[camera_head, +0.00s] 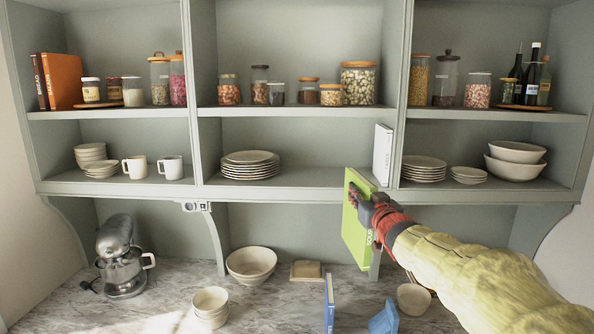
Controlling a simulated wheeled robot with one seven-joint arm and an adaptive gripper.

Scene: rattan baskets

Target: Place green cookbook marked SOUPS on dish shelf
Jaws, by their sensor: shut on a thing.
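The green cookbook (354,234) is upright, with part of its spine lettering showing. My gripper (366,205) is shut on its upper part and holds it above the counter, in front of the shelf's lower edge. My gripper and arm hide part of the cover. The dish shelf (310,184) is the lower shelf row; its middle section holds a stack of plates (250,165) at left and a white book (382,154) standing at right. The green book's top overlaps the shelf edge in the picture, just below the white book. I cannot tell whether they touch.
The shelf's middle section is bare between plates and white book. A divider (399,120) stands right of the white book, with more plates (423,168) and bowls (515,160) beyond. A blue book (329,303), bowls (251,264) and a mixer (122,262) stand on the counter.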

